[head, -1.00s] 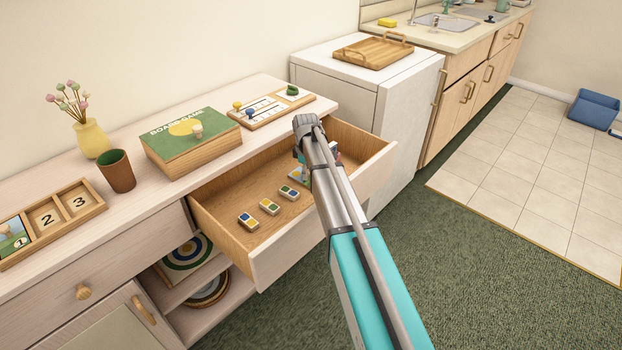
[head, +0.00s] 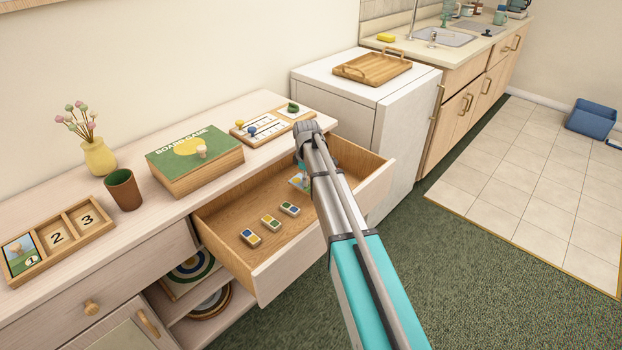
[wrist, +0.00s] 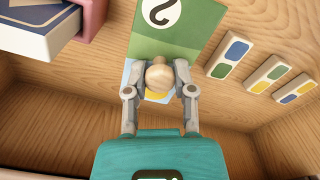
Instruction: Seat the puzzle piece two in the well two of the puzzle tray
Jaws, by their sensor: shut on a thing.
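Puzzle piece two (wrist: 178,38) is a green picture card with a white numbered disc and a wooden knob. My gripper (wrist: 159,78) is shut on the knob, one finger on each side. In the head view my arm mostly hides the piece (head: 297,180), at the open drawer; I cannot tell whether it touches the drawer floor. The puzzle tray (head: 24,281) lies at the left on the cabinet top. Its well one holds piece one (head: 20,256). Well two (head: 54,234), in the middle, and well three (head: 84,214) are empty and show their numbers.
The open drawer (head: 226,203) also holds several domino-like blocks (head: 270,222) and, in the wrist view, a pink box (wrist: 98,18). A brown cup (head: 124,190), a flower vase (head: 98,157) and a board game box (head: 182,176) stand between the tray and my gripper.

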